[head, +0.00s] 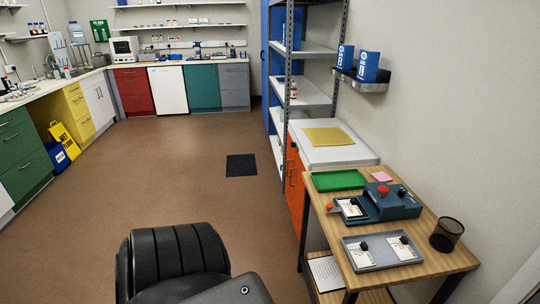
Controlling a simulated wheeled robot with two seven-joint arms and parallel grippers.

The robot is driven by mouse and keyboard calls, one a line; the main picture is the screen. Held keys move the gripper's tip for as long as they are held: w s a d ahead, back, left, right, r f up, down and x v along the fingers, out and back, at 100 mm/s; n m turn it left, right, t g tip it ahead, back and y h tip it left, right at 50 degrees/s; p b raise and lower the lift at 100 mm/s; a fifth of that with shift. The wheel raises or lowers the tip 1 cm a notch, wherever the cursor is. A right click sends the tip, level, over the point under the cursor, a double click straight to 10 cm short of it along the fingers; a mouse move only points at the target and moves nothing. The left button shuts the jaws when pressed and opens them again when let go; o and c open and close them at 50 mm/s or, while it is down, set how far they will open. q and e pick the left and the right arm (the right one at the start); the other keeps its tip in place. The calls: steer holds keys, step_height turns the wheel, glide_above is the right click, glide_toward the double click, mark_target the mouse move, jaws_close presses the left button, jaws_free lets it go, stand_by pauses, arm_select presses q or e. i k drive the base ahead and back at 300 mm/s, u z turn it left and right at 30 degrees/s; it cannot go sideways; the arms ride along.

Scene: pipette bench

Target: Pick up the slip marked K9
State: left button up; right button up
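Several white slips lie on the wooden table at the right, and their marks are too small to read, so I cannot tell which is K9. A left slip (361,258) and a right slip (404,252) lie in a grey tray (378,265), each with a black knob-like piece on it. Another white slip (347,206) is at the left end of a teal device (393,206), also with a dark piece on it. Neither of my grippers shows in the head view.
A green mat (338,180), a pink note (382,176) and a black mesh cup (446,235) share the wooden table (437,263). A metal shelf rack (287,100) and an orange cabinet (295,185) stand behind it. The brown floor (190,180) to the left is mostly open.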

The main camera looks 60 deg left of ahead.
mark_target(350, 207)
steer(key=u, duration=0.7)
steer(key=i, duration=0.3)
